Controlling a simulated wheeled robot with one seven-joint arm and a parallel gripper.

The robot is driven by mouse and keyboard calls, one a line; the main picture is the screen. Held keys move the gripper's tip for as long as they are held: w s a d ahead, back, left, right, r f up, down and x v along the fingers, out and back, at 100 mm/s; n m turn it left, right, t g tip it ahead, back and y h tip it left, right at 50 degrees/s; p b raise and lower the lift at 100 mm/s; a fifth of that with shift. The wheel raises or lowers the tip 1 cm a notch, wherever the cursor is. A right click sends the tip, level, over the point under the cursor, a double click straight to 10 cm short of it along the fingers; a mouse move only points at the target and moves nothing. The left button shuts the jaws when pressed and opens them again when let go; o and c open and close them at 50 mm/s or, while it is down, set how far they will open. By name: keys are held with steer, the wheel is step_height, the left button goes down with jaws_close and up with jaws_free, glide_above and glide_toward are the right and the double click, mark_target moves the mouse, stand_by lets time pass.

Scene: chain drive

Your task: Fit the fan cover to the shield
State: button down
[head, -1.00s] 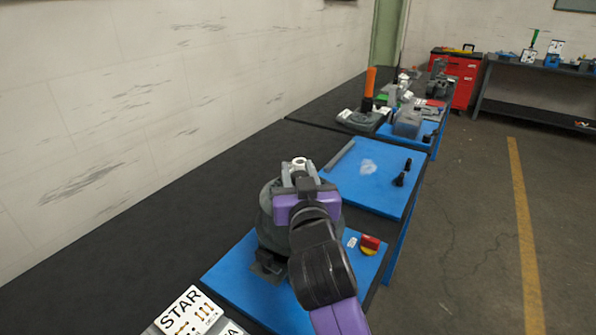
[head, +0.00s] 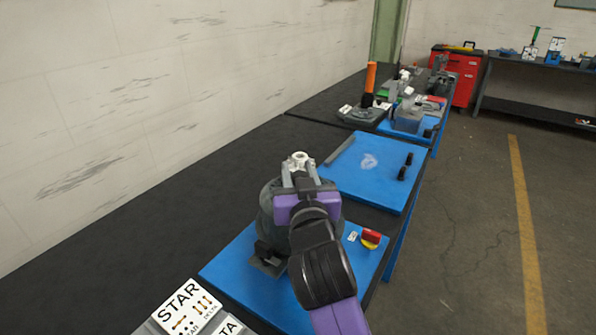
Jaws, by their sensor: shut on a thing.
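A dark grey-green rounded motor-like body (head: 268,217) stands on the near blue mat, with a dark foot (head: 268,262) at its lower left. My arm and gripper cover much of it. My gripper (head: 300,170) is over the upper part of this body, its fingers pointing away from me. It is shut on a light grey piece with a round ringed end (head: 299,158), which shows between and beyond the fingertips. I cannot tell whether this piece is the fan cover, or whether it touches the body. I cannot make out the shield separately.
The near blue mat (head: 235,278) also bears a red and yellow part (head: 371,238). A farther blue mat (head: 350,185) holds two small black parts (head: 404,166) and a grey bar. A STAR card (head: 186,305) lies at the front left. An orange-handled tool (head: 370,85) stands farther back.

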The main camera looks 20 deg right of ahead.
steer(key=shift+f, duration=0.3)
steer(key=c, duration=0.9)
jaws_free()
steer(key=shift+s+f, duration=0.1)
steer(key=b+v, duration=0.1)
steer(key=v, duration=0.6)
steer(key=shift+s+a+b, duration=0.15)
steer(key=shift+s+b, duration=0.15)
